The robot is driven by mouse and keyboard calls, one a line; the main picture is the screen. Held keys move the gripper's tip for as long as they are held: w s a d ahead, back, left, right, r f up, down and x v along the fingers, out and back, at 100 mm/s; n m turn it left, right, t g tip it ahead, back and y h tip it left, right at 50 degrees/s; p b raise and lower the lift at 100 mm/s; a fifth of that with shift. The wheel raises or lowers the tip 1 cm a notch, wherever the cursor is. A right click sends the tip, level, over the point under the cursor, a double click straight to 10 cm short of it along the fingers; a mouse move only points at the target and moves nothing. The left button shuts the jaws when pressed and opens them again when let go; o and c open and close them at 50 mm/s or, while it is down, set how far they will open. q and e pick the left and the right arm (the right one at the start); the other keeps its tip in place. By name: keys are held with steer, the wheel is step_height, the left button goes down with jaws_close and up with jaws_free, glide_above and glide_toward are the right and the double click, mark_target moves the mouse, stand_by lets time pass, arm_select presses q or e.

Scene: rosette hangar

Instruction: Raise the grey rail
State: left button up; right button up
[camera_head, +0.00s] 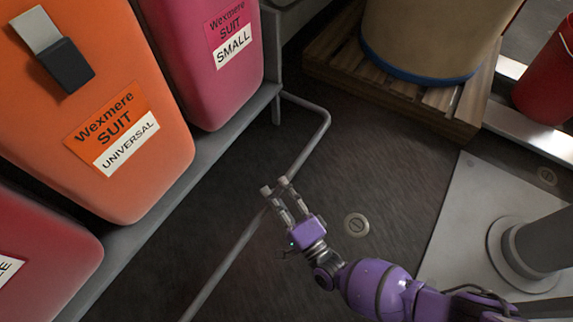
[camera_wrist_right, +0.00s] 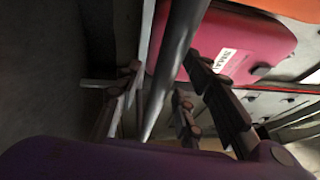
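The grey rail (camera_head: 235,254) is a thin bent tube low over the dark floor, running from the lower left up to a bend near the end of the suit rack. My right gripper (camera_head: 275,187) is at the rail's middle stretch, its fingers spread apart. In the right wrist view the rail (camera_wrist_right: 170,75) passes between the fingers of my right gripper (camera_wrist_right: 164,68), with a gap showing on the right side. I cannot tell whether a finger touches it. My left gripper is not in view.
An orange suit case (camera_head: 150,185) and a pink one (camera_head: 205,100) stand on a grey rack left of the rail. A drum (camera_head: 425,45) stands on a wooden pallet (camera_head: 395,97) at the back. A grey column base plate (camera_head: 470,210) is at right. Floor around the gripper is clear.

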steer(key=shift+w+a+r, duration=0.1)
steer(key=shift+w+r, duration=0.15)
steer(key=shift+w, duration=0.05)
steer(key=shift+c, duration=0.2)
jaws_close()
